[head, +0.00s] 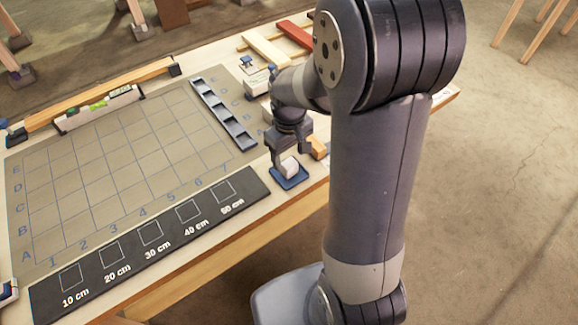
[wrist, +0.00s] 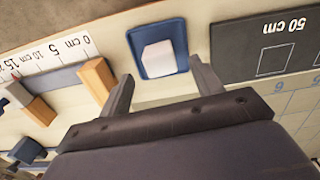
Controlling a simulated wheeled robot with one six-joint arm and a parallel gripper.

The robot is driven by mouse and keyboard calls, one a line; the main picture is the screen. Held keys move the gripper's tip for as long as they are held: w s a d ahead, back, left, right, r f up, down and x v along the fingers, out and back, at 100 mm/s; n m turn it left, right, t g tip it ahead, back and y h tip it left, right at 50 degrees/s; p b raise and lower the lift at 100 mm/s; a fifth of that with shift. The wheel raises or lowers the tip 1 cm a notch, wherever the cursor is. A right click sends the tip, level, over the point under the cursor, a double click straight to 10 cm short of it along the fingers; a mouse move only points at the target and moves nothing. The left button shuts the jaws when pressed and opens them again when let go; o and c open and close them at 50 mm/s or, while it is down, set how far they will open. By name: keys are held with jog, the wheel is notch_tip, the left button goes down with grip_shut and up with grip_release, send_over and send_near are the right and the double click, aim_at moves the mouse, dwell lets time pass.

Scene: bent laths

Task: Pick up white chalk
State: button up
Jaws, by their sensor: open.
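The white chalk (wrist: 158,59) is a pale block lying in a small blue tray (wrist: 172,28). In the head view the chalk (head: 289,168) sits in the blue tray (head: 293,183) near the table's front edge, right of the dark strip. My gripper (wrist: 163,78) is open and empty, with its fingers spread on either side of the chalk and a little short of it in the wrist view. In the head view my gripper (head: 283,160) is over the tray and partly hides the chalk. I cannot tell its exact height.
An orange wooden block (wrist: 96,78) lies beside the tray, near a ruler scale (wrist: 45,62). A dark strip with length labels (head: 150,238) and a gridded mat (head: 110,160) cover the table's left part. A dark slotted rack (head: 224,115) stands behind.

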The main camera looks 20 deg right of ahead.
aim_at(289, 163)
notch_tip(289, 163, down, 4)
jog(key=shift+f, duration=0.15)
jog(key=c, duration=1.1)
notch_tip(289, 163, up, 10)
jog(key=shift+r, duration=0.1)
dwell(0.3)
